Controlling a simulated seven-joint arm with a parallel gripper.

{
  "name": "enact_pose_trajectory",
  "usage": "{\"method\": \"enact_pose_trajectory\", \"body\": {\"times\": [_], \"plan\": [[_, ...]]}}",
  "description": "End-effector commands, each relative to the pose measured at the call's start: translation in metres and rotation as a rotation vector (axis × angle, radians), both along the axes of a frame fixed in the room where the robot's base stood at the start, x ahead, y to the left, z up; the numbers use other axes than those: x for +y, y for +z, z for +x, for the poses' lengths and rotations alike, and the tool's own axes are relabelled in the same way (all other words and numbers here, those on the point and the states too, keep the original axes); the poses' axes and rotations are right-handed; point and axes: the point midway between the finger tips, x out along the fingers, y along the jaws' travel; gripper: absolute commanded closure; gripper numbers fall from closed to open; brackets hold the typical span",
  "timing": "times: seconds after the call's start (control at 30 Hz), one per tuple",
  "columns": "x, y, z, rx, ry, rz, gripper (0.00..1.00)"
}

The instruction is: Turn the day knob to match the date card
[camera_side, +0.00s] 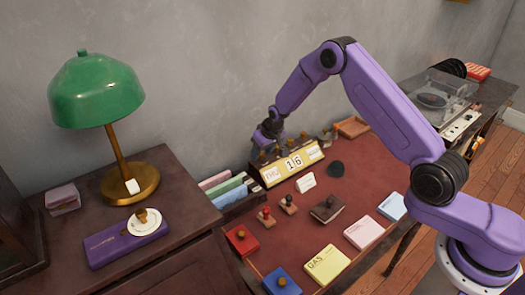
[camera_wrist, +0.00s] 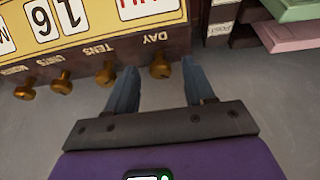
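The yellow calendar (camera_side: 290,166) stands at the back of the desk. It shows red day letters, too small to read surely, and the digits 1 and 6. In the wrist view the calendar (camera_wrist: 100,28) appears upside down, with a row of brass knobs. The day knob (camera_wrist: 160,68) is at the right end, by the label DAY. My gripper (camera_wrist: 159,72) is open, one finger on each side of this knob, with gaps visible. In the side view my gripper (camera_side: 268,139) is behind the calendar's left end.
Files in a holder (camera_side: 224,187) stand just left of the calendar. A green lamp (camera_side: 96,92) stands on the left cabinet. The wall is close behind.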

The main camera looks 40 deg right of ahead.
Motion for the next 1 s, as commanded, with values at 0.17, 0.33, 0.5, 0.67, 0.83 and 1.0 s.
{"method": "enact_pose_trajectory", "body": {"times": [0.17, 0.33, 0.5, 0.67, 0.83, 1.0], "plan": [[0.000, 0.000, 0.000, -0.001, 0.000, 0.000, 0.47], [0.000, 0.004, -0.001, -0.003, 0.001, 0.000, 0.47], [0.000, 0.022, -0.007, -0.005, 0.001, 0.000, 0.47], [0.000, 0.047, -0.018, -0.004, 0.001, 0.000, 0.47], [0.000, 0.074, -0.029, -0.004, 0.000, 0.000, 0.47], [0.000, 0.102, -0.040, -0.006, 0.000, 0.000, 0.47]]}}
